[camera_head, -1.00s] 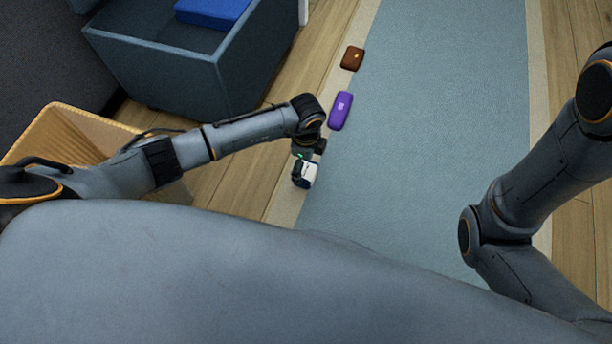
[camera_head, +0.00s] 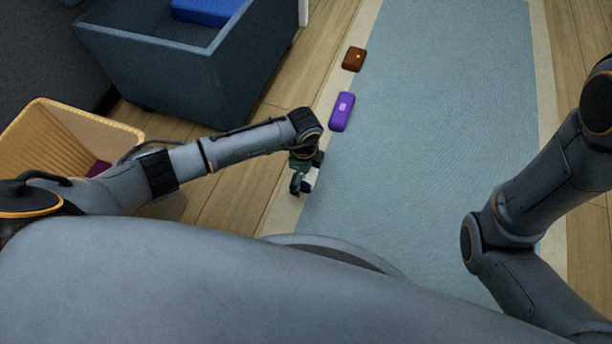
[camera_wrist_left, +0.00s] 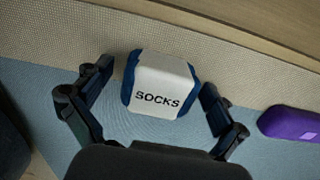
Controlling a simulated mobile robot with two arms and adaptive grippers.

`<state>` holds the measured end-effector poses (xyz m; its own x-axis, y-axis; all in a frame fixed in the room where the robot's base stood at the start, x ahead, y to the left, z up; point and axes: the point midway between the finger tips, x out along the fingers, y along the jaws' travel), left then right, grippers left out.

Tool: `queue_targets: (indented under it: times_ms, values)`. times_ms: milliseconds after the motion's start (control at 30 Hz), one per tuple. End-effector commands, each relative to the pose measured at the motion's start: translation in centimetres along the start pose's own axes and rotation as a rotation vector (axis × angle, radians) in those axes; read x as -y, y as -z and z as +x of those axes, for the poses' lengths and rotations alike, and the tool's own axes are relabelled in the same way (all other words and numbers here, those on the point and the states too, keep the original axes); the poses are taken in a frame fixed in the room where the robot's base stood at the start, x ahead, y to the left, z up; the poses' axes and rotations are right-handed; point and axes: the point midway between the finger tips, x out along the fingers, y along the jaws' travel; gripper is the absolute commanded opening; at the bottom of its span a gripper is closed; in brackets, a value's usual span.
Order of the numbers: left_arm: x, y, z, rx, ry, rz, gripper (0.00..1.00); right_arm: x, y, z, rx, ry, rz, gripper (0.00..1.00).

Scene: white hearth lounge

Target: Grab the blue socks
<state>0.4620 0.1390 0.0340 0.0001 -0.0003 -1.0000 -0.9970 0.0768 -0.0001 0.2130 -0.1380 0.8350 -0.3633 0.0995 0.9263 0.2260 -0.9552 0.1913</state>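The blue socks (camera_wrist_left: 162,86) are a small rolled bundle with a white band marked "SOCKS" and blue ends, seen in the left wrist view. In the head view the bundle (camera_head: 309,181) is partly hidden by my left gripper (camera_head: 301,184). In the left wrist view, my left gripper (camera_wrist_left: 152,98) is open, with one finger on each side of the bundle. A small gap seems to show between the fingers and the socks. My right arm shows at the right of the head view, but its gripper is out of view.
A purple case (camera_head: 341,112) and a brown wallet-like item (camera_head: 354,59) lie along the border of the blue rug (camera_head: 420,120). A tan basket (camera_head: 60,145) stands at left. A dark blue-grey bin (camera_head: 165,65) with a blue item (camera_head: 207,10) stands behind. The rug's middle is clear.

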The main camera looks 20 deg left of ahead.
Motion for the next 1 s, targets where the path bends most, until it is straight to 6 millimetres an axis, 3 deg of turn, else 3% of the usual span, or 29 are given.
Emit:
queue_targets:
  times_ms: [33,200,667,867,1000]
  values:
    - [0.0,0.0,0.0,0.0,0.0,0.0,0.78,0.0,0.0,0.0,0.0,0.0,0.0,0.35]
    - [0.0,0.0,0.0,0.0,0.0,0.0,0.43,0.0,0.0,0.0,0.0,0.0,0.0,0.35]
    - [0.0,0.0,-0.9,0.0,0.0,0.0,0.42,-0.1,-0.2,0.7,0.0,0.0,0.0,0.35]
    - [0.0,0.0,-3.7,0.0,0.001,0.0,0.42,-0.6,-0.9,2.6,0.001,0.0,0.0,0.35]
    - [-1.5,0.9,-5.9,-0.001,-0.001,0.002,0.42,-1.0,-1.7,4.7,0.001,0.0,-0.001,0.35]
